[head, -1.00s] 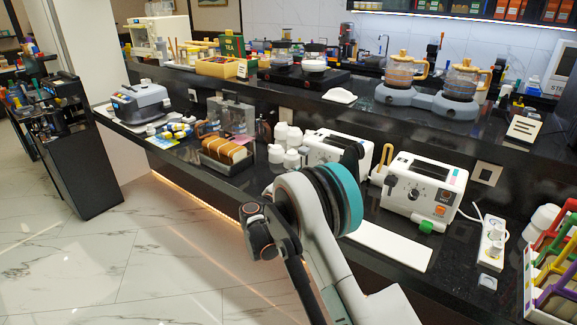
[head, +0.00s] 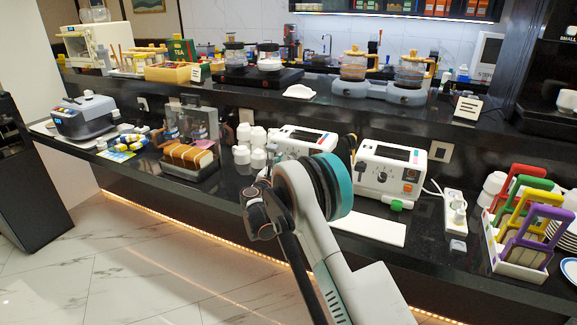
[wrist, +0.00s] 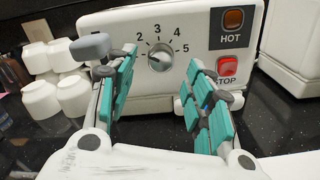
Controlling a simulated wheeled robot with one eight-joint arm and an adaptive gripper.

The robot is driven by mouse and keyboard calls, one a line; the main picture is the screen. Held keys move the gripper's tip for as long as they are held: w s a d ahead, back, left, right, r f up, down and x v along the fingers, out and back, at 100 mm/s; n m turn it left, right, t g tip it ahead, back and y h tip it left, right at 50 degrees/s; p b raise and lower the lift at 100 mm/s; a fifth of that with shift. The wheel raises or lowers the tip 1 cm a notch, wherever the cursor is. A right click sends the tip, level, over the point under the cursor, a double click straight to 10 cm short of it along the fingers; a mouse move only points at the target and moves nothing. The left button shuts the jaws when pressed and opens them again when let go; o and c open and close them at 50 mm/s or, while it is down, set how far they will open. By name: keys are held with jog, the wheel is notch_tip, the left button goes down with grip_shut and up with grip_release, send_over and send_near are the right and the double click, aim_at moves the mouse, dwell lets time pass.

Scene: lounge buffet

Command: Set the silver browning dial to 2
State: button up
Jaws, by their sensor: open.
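A white toaster (wrist: 150,25) faces me in the wrist view. Its silver browning dial (wrist: 160,57) sits below an arc of numbers, with 2, 3, 4 and 5 readable; I cannot tell exactly where its pointer is. My gripper (wrist: 161,72) is open and empty, its teal-padded fingers spread left and right of the dial, apart from it. A grey lever knob (wrist: 90,46) shows at left, partly behind the left finger.
White cups (wrist: 55,75) stand close on the left. A second toaster (head: 407,163) stands to the right. A white board (head: 372,229) lies in front on the black counter.

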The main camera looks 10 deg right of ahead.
jog(key=x, duration=0.3)
jog(key=shift+w+d+b, duration=0.15)
jog(key=shift+b, duration=0.2)
jog(key=c, duration=1.1)
jog(key=shift+m, duration=1.9)
jog(key=o, duration=1.1)
